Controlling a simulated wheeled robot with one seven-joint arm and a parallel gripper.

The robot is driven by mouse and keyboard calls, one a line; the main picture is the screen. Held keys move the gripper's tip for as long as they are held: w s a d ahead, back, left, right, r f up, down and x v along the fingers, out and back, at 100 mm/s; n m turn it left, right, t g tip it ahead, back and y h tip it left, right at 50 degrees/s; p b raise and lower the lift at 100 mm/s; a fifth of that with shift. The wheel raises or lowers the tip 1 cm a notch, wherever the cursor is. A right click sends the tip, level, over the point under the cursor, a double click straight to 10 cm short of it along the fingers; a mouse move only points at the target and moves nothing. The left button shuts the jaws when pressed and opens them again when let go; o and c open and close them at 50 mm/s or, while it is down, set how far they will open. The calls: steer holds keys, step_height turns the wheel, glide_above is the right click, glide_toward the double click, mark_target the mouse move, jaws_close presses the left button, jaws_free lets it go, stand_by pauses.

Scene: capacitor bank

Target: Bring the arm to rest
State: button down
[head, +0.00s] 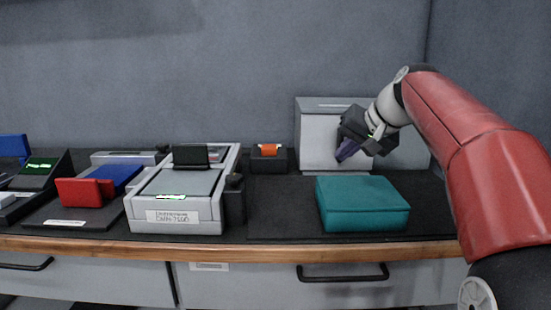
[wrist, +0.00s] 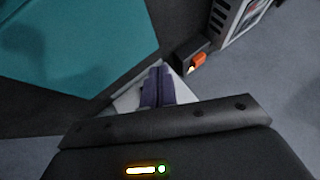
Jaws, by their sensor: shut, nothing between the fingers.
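My red arm reaches in from the right in the head view. My gripper (head: 345,152) hangs above the bench in front of the light grey box (head: 318,143), over and behind the teal case (head: 360,204). In the wrist view my gripper's purple fingers (wrist: 157,86) are together with nothing between them. The teal case fills the upper left of the wrist view (wrist: 70,45).
A grey instrument (head: 178,195) with a small black screen stands mid-bench. Red (head: 84,191) and blue (head: 118,176) parts lie on the left. The dark mat (head: 280,213) left of the case is clear.

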steer(key=s+f+n+h, duration=0.1)
steer(key=s+f+h, duration=0.1)
steer(key=s+f, duration=0.9)
steer(key=s+f+g+h, duration=0.1)
steer(key=s+f+h, duration=0.1)
steer(key=s+f, duration=1)
steer(key=s, duration=0.7)
steer(key=shift+s+d+n+g+h, duration=0.15)
steer(key=shift+s+n+g+h, duration=0.15)
steer(key=shift+n+h, duration=0.1)
